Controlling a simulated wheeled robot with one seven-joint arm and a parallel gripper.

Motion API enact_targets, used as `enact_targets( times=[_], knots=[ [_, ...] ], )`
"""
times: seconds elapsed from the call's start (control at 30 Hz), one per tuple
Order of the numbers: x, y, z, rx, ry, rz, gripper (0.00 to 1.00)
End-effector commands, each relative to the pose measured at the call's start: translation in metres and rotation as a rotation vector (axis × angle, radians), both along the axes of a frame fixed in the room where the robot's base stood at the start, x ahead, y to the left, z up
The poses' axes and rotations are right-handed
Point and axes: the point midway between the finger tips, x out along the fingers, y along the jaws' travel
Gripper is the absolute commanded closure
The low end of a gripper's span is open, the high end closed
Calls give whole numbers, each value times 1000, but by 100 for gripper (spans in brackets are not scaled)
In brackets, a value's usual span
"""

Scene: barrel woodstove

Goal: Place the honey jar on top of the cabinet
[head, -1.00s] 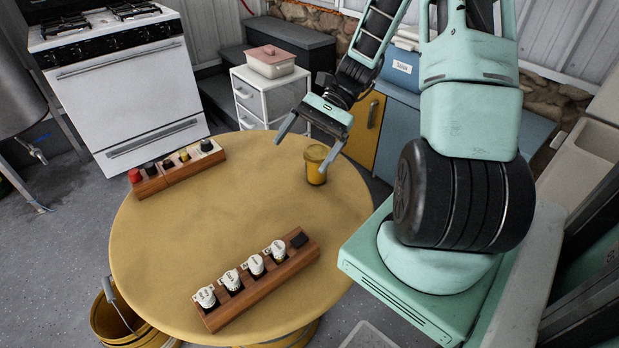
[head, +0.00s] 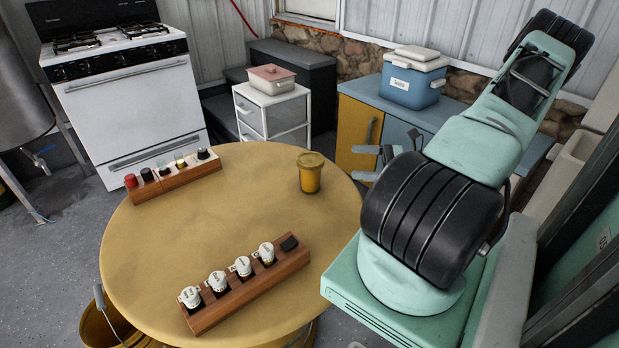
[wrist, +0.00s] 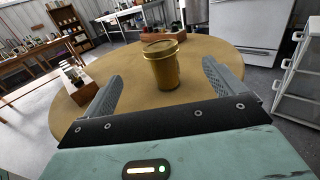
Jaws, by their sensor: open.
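The honey jar, a golden-yellow lidded jar (head: 310,174), stands upright near the right rim of the round yellow table (head: 215,225). My gripper (head: 357,162) is to the right of the jar, just past the table's edge, at about jar height and partly hidden by my arm. In the wrist view the jar (wrist: 163,68) shows ahead, between the lines of my two open fingers, with nothing held. A low cabinet with a blue top and a yellow door (head: 356,138) stands behind the table, to the right.
A blue cooler with a white lid (head: 414,80) occupies part of the cabinet top; bare surface lies right of it. Wooden racks with small bottles (head: 250,290) sit at the table's front and back left.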

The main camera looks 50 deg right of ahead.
Motion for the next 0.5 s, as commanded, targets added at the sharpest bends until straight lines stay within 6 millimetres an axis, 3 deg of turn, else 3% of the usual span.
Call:
enact_targets(
  times=[0.3,0.5],
  knots=[
    [55,35,1,1,1,5,6],
    [71,44,0,0,2,2,6]
  ],
)
